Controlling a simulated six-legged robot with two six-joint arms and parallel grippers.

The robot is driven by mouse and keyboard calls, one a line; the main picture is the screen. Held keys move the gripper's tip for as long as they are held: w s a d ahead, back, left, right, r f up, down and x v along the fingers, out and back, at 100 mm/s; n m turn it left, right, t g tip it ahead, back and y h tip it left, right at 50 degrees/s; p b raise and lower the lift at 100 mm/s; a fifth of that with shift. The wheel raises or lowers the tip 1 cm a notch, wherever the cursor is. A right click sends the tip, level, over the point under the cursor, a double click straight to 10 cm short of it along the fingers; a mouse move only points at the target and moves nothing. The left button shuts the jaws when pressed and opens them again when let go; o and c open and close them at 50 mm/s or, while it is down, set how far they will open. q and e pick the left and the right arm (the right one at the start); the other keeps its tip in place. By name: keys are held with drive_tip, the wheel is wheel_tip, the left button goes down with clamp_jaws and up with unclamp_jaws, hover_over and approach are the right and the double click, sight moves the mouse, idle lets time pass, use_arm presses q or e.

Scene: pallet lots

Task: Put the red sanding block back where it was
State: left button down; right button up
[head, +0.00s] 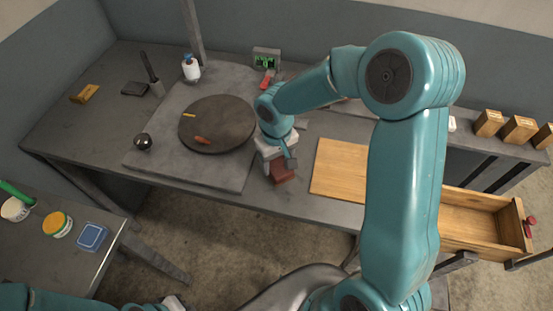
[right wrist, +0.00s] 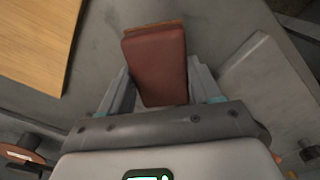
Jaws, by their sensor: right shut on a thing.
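The red sanding block (head: 284,174) is below my right gripper (head: 279,162) in the head view, over the front part of the grey bench, between the grey slab and the wooden board. In the right wrist view the block (right wrist: 157,66) is dull red with a thin tan layer at its far edge. It sits between the two fingers of my right gripper (right wrist: 159,88), which is shut on it. I cannot tell whether the block touches the bench. Part of my left gripper (head: 170,304) shows at the bottom edge of the head view; its fingers are not clear.
A grey slab (head: 150,160) with a dark round disc (head: 217,124) lies left of the block. A wooden board (head: 340,165) lies right of it. An open wooden drawer (head: 480,215) juts out at right. A bottle (head: 191,69) and a green-lit display (head: 266,60) stand behind.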

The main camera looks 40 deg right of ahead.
sight(276, 163)
drive_tip(key=shift+f, duration=0.2)
drive_tip(key=o, duration=1.2)
drive_tip(key=shift+w, duration=0.1)
drive_tip(key=shift+r, duration=0.15)
wheel_tip(276, 163, up, 12)
